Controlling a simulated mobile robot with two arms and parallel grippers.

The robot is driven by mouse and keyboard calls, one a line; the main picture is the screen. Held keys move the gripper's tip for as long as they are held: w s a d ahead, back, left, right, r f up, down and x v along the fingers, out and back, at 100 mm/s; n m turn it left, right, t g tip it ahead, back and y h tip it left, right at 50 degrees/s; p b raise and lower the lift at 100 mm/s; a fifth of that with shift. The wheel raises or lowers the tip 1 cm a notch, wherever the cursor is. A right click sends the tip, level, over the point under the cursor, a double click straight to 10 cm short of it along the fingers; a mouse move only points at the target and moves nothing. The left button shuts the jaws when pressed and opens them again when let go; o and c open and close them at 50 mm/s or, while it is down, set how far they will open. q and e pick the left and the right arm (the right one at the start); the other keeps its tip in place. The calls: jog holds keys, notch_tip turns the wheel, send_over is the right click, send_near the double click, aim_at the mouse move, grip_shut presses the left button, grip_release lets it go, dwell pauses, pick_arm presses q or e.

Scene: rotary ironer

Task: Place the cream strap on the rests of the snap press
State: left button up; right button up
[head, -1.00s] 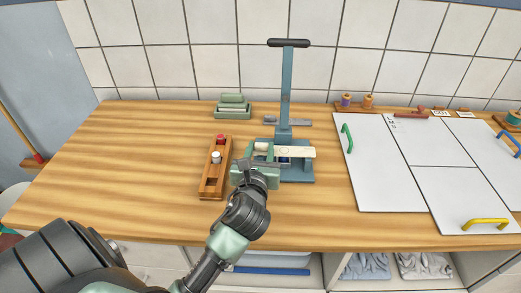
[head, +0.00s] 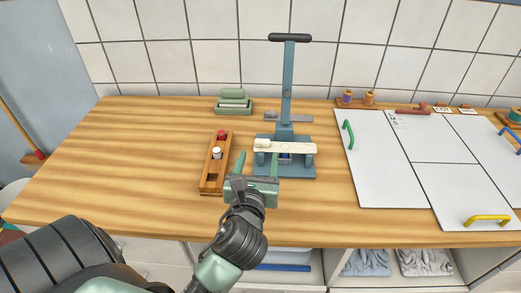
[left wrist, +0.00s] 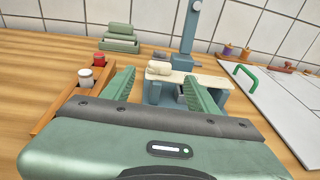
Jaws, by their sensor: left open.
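The cream strap (head: 287,147) lies across the top of the blue snap press (head: 285,172), spanning its rests, with a thicker rolled part at its left end. In the left wrist view the strap (left wrist: 190,77) also lies on the press (left wrist: 168,94). My left gripper (head: 258,158) is open and empty, just in front of the strap's left end and apart from it. Its two green fingers, seen in the left wrist view (left wrist: 158,82), point toward the press. The strap's right end sticks out slightly past the right rest. My right gripper is out of view.
A wooden tray (head: 205,187) with a red and a white spool stands left of the gripper. A green stacked box (head: 233,112) is behind. White boards (head: 425,185) with coloured handles lie on the right. The press lever (head: 288,80) stands upright. The left of the table is clear.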

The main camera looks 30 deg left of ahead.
pick_arm(q)
jog(key=v, duration=0.5)
dwell(0.5)
